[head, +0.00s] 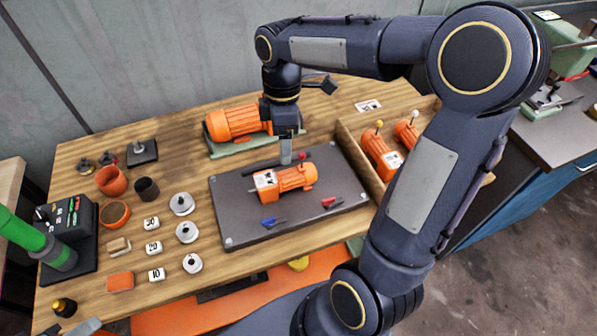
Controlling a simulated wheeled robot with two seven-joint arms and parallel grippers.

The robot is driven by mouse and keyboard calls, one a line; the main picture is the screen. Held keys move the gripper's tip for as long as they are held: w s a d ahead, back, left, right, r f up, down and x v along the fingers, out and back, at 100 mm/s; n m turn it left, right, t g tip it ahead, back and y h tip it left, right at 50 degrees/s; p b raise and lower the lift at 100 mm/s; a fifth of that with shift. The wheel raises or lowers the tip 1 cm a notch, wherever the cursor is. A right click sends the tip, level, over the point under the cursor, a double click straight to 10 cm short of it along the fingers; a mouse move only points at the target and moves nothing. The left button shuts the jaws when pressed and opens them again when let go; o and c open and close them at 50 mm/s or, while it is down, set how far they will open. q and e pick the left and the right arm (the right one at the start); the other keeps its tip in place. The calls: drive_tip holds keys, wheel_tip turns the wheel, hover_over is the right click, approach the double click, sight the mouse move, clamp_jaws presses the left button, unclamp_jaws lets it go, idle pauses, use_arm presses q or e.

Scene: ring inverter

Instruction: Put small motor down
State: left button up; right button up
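The small orange motor (292,179) lies on the dark grey mat (240,215), with a pale label at its left end. A red ball (303,155) stands at its far side. My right gripper (286,152) points down from above, its fingers just behind the motor and left of the red ball. Only one finger shows clearly, so I cannot tell its opening or whether it touches the motor. My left gripper is not in view.
A larger orange motor (238,122) on a green base stands behind the mat. A wooden tray (350,150) at the right holds two orange motors. Cups, weights and number blocks stand left.

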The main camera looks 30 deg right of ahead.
drive_tip(key=s+a+m+t+y, duration=0.1)
drive_tip(key=s+a+m+t, duration=0.1)
drive_tip(key=s+m, duration=0.5)
drive_tip(key=s+a+r+m+t+y, duration=0.1)
drive_tip(key=s+a+m+t, duration=0.1)
drive_tip(key=s+m+t, duration=0.2)
drive_tip(key=s+m, duration=0.3)
drive_tip(key=s, duration=0.2)
drive_tip(key=shift+s+a+m+t+y, duration=0.15)
drive_tip(key=shift+a+m+t+y, duration=0.15)
drive_tip(key=shift+y, duration=0.1)
